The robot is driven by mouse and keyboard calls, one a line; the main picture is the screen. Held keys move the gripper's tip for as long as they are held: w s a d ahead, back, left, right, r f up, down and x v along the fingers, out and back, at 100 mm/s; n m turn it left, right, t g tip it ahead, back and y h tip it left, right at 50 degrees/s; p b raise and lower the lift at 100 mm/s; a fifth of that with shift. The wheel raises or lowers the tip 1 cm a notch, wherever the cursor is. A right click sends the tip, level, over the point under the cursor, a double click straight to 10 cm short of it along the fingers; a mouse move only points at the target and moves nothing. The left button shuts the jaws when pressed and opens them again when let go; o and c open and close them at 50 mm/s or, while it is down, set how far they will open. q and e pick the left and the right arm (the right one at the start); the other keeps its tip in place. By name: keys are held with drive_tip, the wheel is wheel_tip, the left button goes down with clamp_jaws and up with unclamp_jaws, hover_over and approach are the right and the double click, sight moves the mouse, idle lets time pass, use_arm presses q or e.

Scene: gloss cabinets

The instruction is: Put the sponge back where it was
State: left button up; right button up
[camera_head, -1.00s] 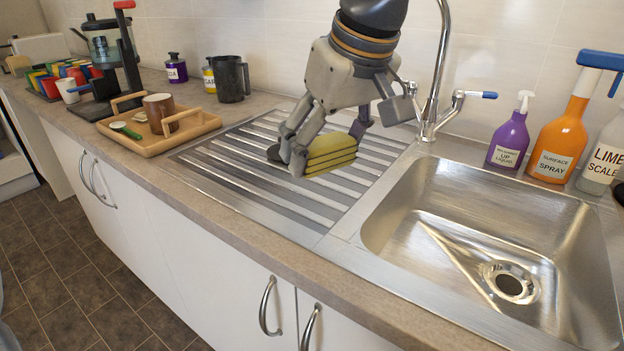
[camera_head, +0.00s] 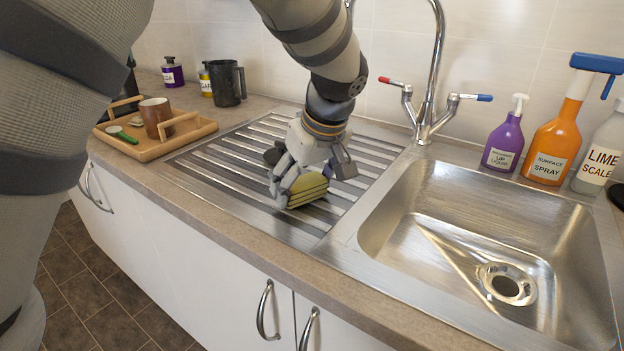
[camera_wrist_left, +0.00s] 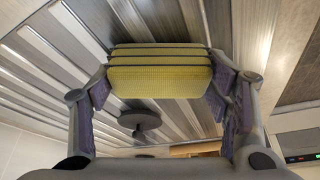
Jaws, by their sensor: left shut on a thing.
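The sponge (camera_head: 308,191) is yellow with dark lines that make it look layered. It is at the ribbed steel drainer (camera_head: 225,185), near its right front part; I cannot tell whether it touches the ribs. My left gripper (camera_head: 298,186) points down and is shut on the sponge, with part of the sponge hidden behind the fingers. In the left wrist view the sponge (camera_wrist_left: 160,75) sits between both fingers of the left gripper (camera_wrist_left: 160,95), above the ribs. My right gripper is not in view.
A dark round piece (camera_wrist_left: 139,120) lies on the drainer close to the sponge. The sink basin (camera_head: 400,215) and tap (camera_head: 428,100) are to the right, with spray bottles (camera_head: 556,135) behind. A wooden tray (camera_head: 150,150) with a brown mug and a dark jug (camera_head: 227,83) stand left.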

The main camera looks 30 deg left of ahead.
use_arm(q)
drive_tip(key=o, duration=1.1)
drive_tip(key=v, duration=1.2)
drive_tip(key=shift+r, duration=0.3)
drive_tip(key=shift+s+f, duration=0.15)
